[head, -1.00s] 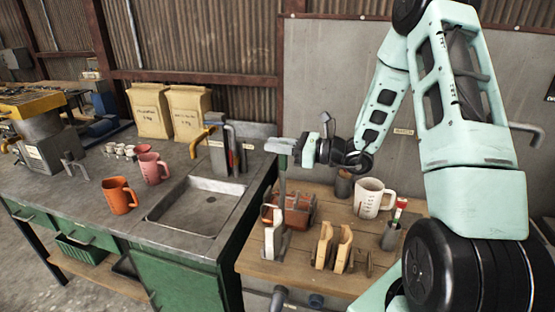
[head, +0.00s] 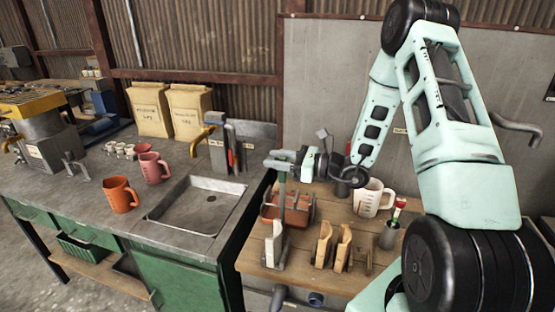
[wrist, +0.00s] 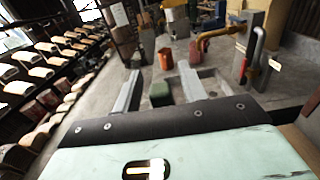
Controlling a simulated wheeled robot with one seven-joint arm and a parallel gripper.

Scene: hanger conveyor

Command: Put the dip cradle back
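I take the dip cradle to be the reddish-orange cradle (head: 273,212) low on the wooden bench, with a grey-green post (head: 282,192) rising in front of it. I cannot tell whether post and cradle are one piece. My gripper (head: 277,164) is at the post's top, its fingers pointing left in the head view. In the wrist view, the fingers are spread apart, with a green block (wrist: 160,94), likely the post's top, between them. Gaps show on both sides of the block. My gripper partly hides the post's top in the head view.
The wooden bench (head: 258,262) also carries wooden stands (head: 324,246), a white measuring jug (head: 370,199) and a metal cup (head: 389,235). Left are a sink (head: 197,207), an orange mug (head: 121,195) and pink mugs (head: 152,168). Paper bags (head: 150,110) stand behind.

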